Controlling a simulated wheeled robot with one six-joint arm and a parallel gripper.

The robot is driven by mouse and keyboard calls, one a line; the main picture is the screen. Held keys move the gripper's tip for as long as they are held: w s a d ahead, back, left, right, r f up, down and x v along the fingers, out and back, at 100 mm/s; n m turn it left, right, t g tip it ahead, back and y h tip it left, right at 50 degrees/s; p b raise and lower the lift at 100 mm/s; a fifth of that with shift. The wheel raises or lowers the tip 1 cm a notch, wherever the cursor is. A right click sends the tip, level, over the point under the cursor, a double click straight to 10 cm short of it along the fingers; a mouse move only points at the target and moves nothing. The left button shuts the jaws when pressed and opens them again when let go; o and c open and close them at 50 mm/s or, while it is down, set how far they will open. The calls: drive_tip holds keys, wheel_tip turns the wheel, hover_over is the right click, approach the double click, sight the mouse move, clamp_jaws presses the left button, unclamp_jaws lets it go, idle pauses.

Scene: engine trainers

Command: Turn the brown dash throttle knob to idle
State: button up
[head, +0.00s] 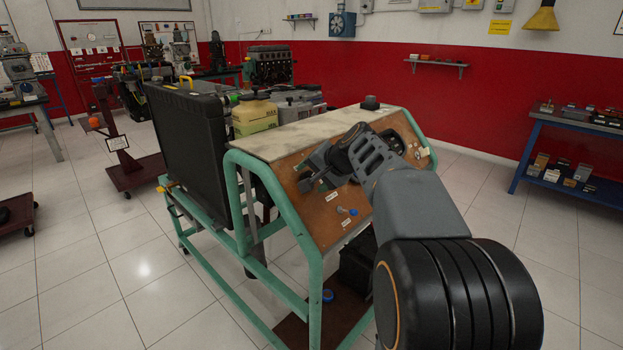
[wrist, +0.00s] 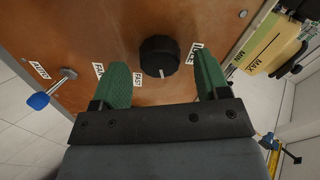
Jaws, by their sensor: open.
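The throttle knob (wrist: 159,55) looks black and round in the wrist view, with a white pointer mark on its lower edge. It sits on the brown dash panel (wrist: 100,30). A label reading FAST (wrist: 137,79) is below left of it; another label (wrist: 197,50), apparently IDLE, is at its right, partly covered by a finger. My gripper (wrist: 162,68) is open, its green fingers on either side of the knob with a gap at each side. In the head view my gripper (head: 309,172) is at the sloping panel (head: 318,212) and hides the knob.
A blue-tipped toggle lever (wrist: 45,98) sticks out left of the knob in the wrist view. A yellowish tank (wrist: 272,42) with MAX and MIN marks stands beyond the panel edge. The green-framed stand (head: 232,200) carries a black radiator (head: 190,145).

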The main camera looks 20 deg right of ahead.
drive_tip(key=shift+w+a+f, duration=0.15)
drive_tip(key=shift+w+f, duration=0.25)
drive_tip(key=shift+w, duration=0.05)
drive_tip(key=c, duration=0.9)
